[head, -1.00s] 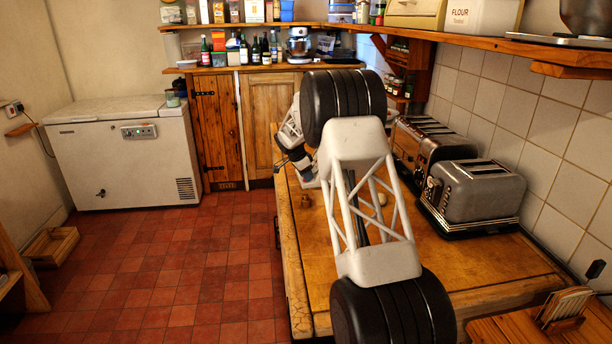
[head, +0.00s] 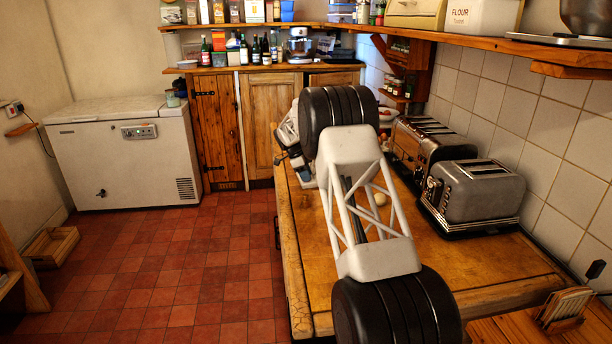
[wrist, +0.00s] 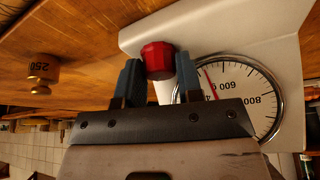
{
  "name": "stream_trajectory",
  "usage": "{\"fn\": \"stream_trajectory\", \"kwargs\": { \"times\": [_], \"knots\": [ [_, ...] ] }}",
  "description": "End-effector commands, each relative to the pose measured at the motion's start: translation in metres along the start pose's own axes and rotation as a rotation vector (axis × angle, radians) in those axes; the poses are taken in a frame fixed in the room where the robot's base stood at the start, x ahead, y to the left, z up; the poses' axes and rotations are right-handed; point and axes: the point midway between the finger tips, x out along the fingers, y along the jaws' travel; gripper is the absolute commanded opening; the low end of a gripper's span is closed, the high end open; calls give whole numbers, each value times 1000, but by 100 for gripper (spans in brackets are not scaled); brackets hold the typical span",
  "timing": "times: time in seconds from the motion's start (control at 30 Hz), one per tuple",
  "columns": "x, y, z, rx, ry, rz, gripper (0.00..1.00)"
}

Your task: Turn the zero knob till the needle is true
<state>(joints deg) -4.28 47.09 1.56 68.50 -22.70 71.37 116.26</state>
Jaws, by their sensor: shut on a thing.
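The red zero knob (wrist: 157,60) is in the wrist view, on a pale neck at the edge of the scale's light grey body (wrist: 275,40). My gripper (wrist: 158,80) has its blue fingers on either side of the knob and is shut on it. The round white dial (wrist: 258,88) sits right of the fingers with its numbers upside down. A red needle (wrist: 209,78) shows near the 600 mark; my gripper hides its base and much of the dial, and I see no zero mark. In the head view my arm hides the knob and dial.
A brass weight marked 250 (wrist: 42,70) stands on the wooden worktop left of the gripper. The worktop's front is mostly clear.

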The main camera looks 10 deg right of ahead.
Motion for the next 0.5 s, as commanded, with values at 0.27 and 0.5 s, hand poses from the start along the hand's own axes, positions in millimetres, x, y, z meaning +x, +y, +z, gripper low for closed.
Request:
{"fn": "stream_trajectory", "kwargs": {
  "times": [0.27,0.5],
  "knots": [
    [0,0,0,121,0,50,10],
    [-1,-1,0,151,-2,61,10]
  ]
}}
